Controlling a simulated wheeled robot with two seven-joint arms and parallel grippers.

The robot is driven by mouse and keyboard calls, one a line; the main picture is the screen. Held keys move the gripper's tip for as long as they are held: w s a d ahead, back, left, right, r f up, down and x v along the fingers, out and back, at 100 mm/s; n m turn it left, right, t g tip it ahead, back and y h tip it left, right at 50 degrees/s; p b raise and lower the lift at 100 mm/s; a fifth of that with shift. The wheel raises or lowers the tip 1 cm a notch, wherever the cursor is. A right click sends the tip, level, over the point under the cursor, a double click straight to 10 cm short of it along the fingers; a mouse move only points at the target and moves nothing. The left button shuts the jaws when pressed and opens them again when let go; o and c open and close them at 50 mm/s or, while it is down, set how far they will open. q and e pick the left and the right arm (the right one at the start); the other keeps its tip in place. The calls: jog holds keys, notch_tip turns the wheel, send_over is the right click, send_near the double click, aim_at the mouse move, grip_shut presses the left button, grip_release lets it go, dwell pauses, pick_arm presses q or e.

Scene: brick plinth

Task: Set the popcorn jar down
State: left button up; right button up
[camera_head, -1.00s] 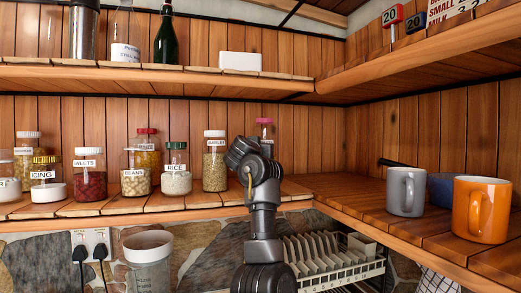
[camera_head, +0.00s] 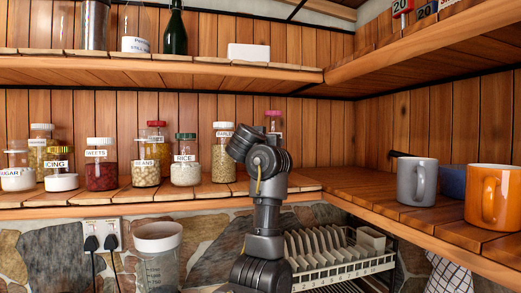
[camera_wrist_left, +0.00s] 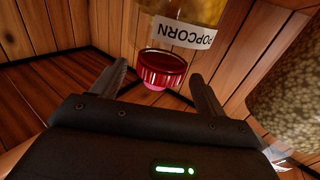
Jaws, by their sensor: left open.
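The popcorn jar (camera_wrist_left: 183,22) shows in the left wrist view with a red lid, yellow contents and a white POPCORN label. It appears upside down in that picture, and its base is out of frame. My left gripper (camera_wrist_left: 158,70) is open, with its two fingers apart on either side of the jar's lid end. I cannot tell how far the jar reaches between them. My right gripper is not in view.
The barley jar (camera_head: 223,160) is close on the gripper's left and also shows in the wrist view (camera_wrist_left: 290,95). Several jars line the shelf leftward.

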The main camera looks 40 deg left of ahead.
pick_arm(q)
jog(key=b+v, duration=0.6)
jog(key=v, duration=0.2)
dwell(0.6)
